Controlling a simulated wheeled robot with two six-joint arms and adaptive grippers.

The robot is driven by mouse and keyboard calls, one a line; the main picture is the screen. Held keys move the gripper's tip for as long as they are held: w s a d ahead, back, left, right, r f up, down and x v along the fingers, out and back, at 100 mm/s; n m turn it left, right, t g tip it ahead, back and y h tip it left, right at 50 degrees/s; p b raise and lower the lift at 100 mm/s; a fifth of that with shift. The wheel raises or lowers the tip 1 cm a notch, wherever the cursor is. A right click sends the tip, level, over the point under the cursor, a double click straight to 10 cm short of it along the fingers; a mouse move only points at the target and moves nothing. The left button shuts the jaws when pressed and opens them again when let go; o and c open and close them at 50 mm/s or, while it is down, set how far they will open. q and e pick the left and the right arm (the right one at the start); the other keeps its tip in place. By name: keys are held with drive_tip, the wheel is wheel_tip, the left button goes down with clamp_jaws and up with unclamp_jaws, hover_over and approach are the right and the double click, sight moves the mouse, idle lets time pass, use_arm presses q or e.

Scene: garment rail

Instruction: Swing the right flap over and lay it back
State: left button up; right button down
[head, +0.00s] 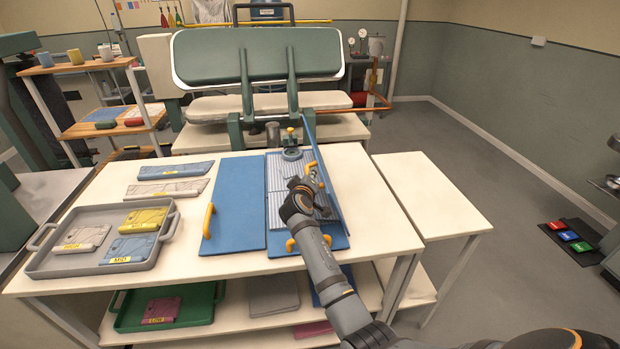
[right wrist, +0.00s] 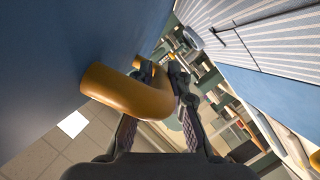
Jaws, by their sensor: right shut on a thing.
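The right flap (head: 326,170) of the blue folding board stands up on edge, roughly vertical, over the right side of the board's middle. My right gripper (head: 308,183) is on the left side of this flap, shut on its yellow handle (head: 311,166). In the right wrist view, the handle (right wrist: 120,92) passes between the fingers (right wrist: 156,78), beside the blue flap face (right wrist: 45,60). A grey striped garment (head: 284,180) lies on the board's middle. The left flap (head: 234,190) lies flat, its yellow handle (head: 208,221) at the left edge. My left gripper is out of view.
A lower blue piece with a yellow handle (head: 291,245) lies at the board's front. A grey tray (head: 60,268) with labelled folded garments stands at the left. A press (head: 260,55) stands behind the table. The table (head: 385,220) right of the flap is clear.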

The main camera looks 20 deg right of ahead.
drive_tip(key=c, duration=1.6)
unclamp_jaws()
drive_tip(key=shift+f, duration=0.1)
drive_tip(key=shift+o, duration=0.2)
wheel_tip(320, 180, up, 10)
